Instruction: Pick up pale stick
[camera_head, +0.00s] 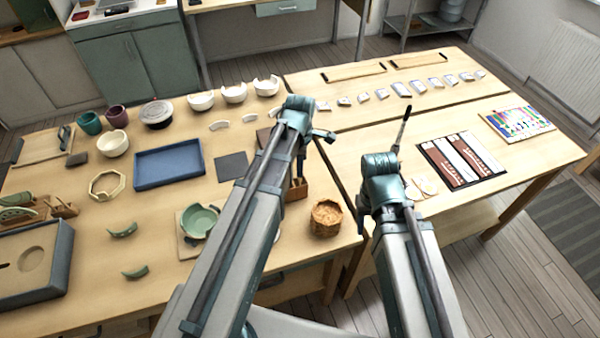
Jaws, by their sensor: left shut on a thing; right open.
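I cannot make out a pale stick in the head view. My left gripper (319,134) is over the middle of the table, above and beside a small wooden block (297,188). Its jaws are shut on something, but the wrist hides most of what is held. A dark upright piece (301,164) shows just above the block; I cannot tell whether it is held or stands in the block. My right gripper (380,165) is open near the right table's left edge, its fingers mostly hidden by the wrist. A slim dark-tipped rod (403,125) rises just behind it.
The right table holds a striped panel (461,160), a colourful board (520,123) and several small pale pieces (401,89).

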